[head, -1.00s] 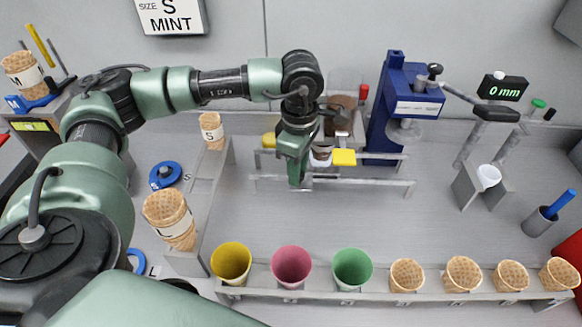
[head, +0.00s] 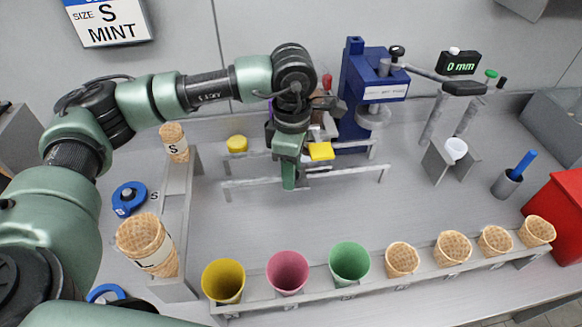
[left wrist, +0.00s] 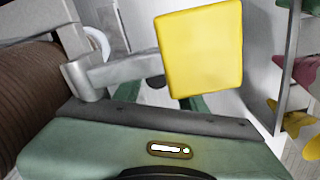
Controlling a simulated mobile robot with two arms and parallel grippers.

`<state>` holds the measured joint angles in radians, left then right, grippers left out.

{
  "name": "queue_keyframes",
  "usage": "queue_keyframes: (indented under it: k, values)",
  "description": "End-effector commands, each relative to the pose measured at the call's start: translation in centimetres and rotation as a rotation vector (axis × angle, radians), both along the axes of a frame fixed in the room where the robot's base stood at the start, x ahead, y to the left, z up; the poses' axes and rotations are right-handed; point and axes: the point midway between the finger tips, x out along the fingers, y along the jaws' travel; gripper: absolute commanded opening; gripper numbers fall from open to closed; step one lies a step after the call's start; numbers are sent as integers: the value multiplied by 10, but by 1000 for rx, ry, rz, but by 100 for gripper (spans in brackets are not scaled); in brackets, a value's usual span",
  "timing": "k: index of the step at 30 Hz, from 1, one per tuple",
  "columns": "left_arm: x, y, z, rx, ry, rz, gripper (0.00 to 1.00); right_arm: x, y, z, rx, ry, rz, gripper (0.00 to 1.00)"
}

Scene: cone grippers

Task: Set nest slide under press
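The blue press (head: 364,80) stands at the back, right of centre, with its ram over the right part of two grey rails (head: 240,183). A yellow tab (head: 320,151), seemingly part of the nest slide, sits at the rails just left of the press. It also shows large in the left wrist view (left wrist: 200,48), beside a grey bar. My left gripper (head: 289,180) points down at the rails, just left of the yellow tab. It is seen edge-on, and whether its fingers are open or touch anything is unclear. It hides part of the slide. My right gripper is not in view.
A front rack holds yellow (head: 223,280), pink (head: 288,271) and green cups (head: 349,262) and several cones (head: 453,247). A left rack (head: 190,225) holds larger cones. A gauge (head: 459,63) and white cup (head: 455,149) stand at right. The middle table is clear.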

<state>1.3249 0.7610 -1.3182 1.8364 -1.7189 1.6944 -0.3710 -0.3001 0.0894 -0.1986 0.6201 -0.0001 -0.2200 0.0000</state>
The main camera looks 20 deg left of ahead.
Motion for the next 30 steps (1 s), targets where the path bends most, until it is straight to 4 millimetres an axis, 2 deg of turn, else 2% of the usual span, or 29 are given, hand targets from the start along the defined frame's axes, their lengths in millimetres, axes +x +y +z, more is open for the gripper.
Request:
queue_keyframes:
  k: [14,20,30]
  values:
    - [3,2,6,1,-8,6,49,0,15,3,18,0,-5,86]
    - [5,1,28,2,-10,8,49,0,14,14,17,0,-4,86]
    - [6,-1,78,1,-9,8,49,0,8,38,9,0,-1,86]
